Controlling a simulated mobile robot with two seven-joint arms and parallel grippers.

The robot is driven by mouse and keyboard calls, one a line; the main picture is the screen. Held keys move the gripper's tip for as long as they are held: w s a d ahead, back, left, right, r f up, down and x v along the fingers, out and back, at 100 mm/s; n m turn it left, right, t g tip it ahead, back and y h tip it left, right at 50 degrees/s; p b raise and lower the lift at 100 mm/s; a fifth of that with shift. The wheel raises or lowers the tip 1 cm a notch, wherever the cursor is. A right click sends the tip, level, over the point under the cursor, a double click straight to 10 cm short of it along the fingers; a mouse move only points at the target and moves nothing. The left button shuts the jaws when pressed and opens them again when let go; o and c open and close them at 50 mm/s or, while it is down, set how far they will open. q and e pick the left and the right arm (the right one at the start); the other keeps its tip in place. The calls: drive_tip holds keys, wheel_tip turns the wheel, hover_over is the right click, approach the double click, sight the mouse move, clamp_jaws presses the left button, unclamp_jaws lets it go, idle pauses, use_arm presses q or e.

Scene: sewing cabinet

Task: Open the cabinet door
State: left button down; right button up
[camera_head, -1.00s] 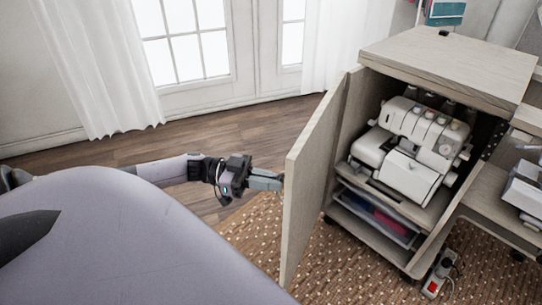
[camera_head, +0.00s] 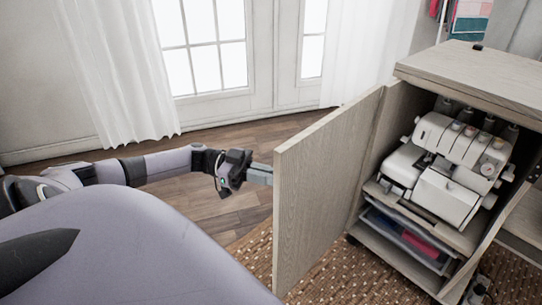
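The sewing cabinet (camera_head: 475,70) stands at the right with its wooden door (camera_head: 318,195) swung open to the left, showing the inside. My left gripper (camera_head: 262,174) reaches in from the left at the door's outer free edge. Its fingertips meet or pass behind that edge, so I cannot tell whether they touch or grip the door. My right gripper is not in view.
Inside the cabinet a white sewing machine (camera_head: 440,175) sits above a clear drawer (camera_head: 405,240). A patterned rug (camera_head: 345,275) lies under the cabinet. Wooden floor (camera_head: 225,215) is clear behind my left arm. Curtained glass doors stand at the back.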

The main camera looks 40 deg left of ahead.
use_arm(q)
drive_tip(key=shift+w+a+r, duration=0.1)
drive_tip(key=shift+w+a, duration=0.1)
drive_tip(key=shift+a, duration=0.35)
drive_tip(key=shift+w+a+r, duration=0.1)
drive_tip(key=shift+w+a, duration=0.1)
drive_tip(key=shift+a, duration=0.3)
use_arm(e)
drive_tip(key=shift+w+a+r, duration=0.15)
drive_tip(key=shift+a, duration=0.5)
use_arm(q)
drive_tip(key=c, duration=1.2)
unclamp_jaws()
drive_tip(key=shift+w+d, duration=0.1)
drive_tip(key=shift+w, duration=0.05)
drive_tip(key=shift+f, duration=0.15)
drive_tip(key=shift+s+f, duration=0.15)
drive_tip(key=shift+s, duration=0.1)
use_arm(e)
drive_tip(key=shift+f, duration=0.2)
use_arm(q)
drive_tip(key=v, duration=0.7)
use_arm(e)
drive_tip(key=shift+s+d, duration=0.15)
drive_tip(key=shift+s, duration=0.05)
